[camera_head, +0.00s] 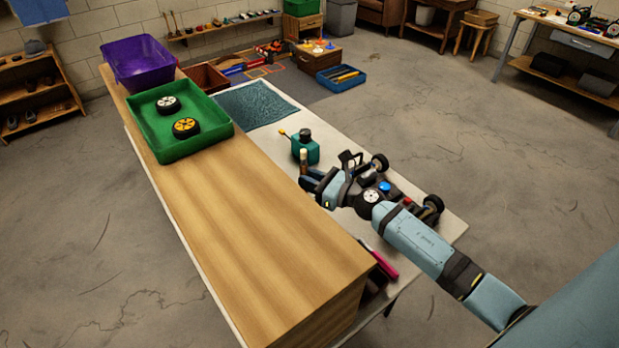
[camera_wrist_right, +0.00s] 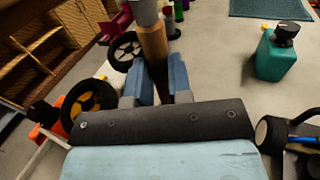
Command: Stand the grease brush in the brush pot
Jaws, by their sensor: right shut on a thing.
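My right gripper (camera_head: 316,184) is shut on the grease brush (camera_head: 303,158), over the white table beside the wooden shelf. In the right wrist view the brush's wooden handle (camera_wrist_right: 153,45) stands between the blue fingers (camera_wrist_right: 160,80), with a grey part at the top edge of the picture. The brush looks close to upright in the head view. I cannot pick out the brush pot for certain in either view. My left gripper is not in view.
A teal container (camera_head: 306,150) with a black cap stands just behind my right gripper. The race car (camera_head: 384,190) sits under my right arm. A green tray (camera_head: 165,148) with two wheels and a purple bin (camera_head: 138,64) are on the wooden shelf (camera_head: 240,225). A teal mat (camera_head: 254,106) lies farther back.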

